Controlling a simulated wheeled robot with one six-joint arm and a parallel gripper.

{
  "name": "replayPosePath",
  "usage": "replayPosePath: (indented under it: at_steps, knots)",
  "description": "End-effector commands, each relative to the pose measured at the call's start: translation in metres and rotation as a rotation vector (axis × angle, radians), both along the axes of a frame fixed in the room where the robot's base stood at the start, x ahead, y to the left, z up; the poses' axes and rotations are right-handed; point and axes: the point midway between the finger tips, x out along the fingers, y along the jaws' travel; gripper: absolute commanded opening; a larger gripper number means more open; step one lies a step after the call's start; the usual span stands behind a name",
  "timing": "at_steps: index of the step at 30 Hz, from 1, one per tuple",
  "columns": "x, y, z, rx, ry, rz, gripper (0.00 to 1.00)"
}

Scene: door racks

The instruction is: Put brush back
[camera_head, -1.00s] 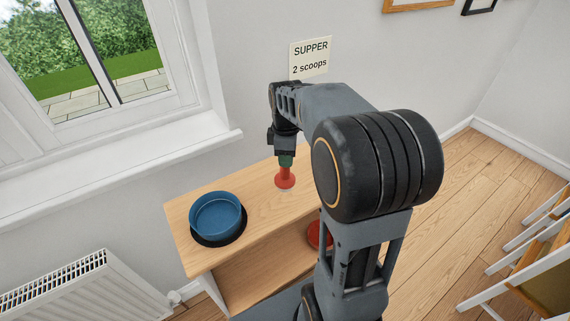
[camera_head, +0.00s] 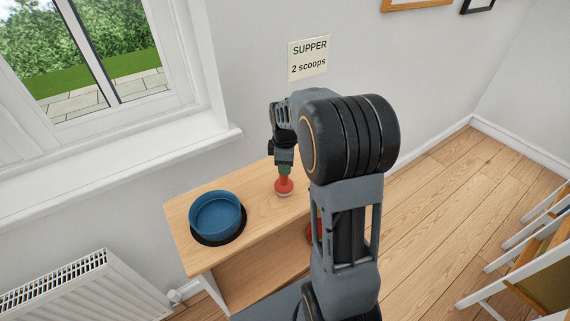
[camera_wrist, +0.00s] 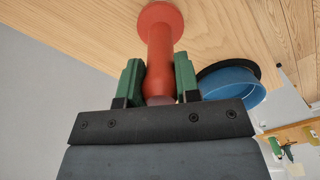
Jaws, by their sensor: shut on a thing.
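The brush (camera_head: 284,187) is red, with a slim handle and a wide round head that has a pale underside. It is upright in the head view, over the wooden top, but I cannot tell whether its head touches the wood. My gripper (camera_head: 285,169) is above it, shut on the handle. In the wrist view the brush (camera_wrist: 160,45) runs between the green fingers of my gripper (camera_wrist: 158,78), its round head pointing away from me. The handle's end is partly hidden at the gripper's body.
A blue bowl (camera_head: 214,216) sits on a black round mat (camera_head: 208,241) on the left of the wooden unit's top (camera_head: 250,222). A red thing (camera_head: 314,231) on the lower shelf is mostly hidden by my arm. A "SUPPER 2 scoops" sign (camera_head: 309,58) hangs behind.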

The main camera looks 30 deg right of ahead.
Motion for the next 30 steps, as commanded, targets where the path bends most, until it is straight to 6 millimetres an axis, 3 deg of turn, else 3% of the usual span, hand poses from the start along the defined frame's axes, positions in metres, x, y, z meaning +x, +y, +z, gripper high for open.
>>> replayPosePath:
  at_steps: [6,7,14,23,30]
  knots:
    - [0.0,0.0,-0.005,0.0,0.0,0.0,0.07]
    - [0.0,0.0,-0.003,0.0,0.0,0.0,0.33]
    - [0.0,0.0,-0.003,0.0,0.0,0.0,0.55]
    - [0.0,0.0,0.001,0.0,0.0,0.0,0.56]
    - [0.0,0.0,0.035,-0.001,-0.004,0.0,0.56]
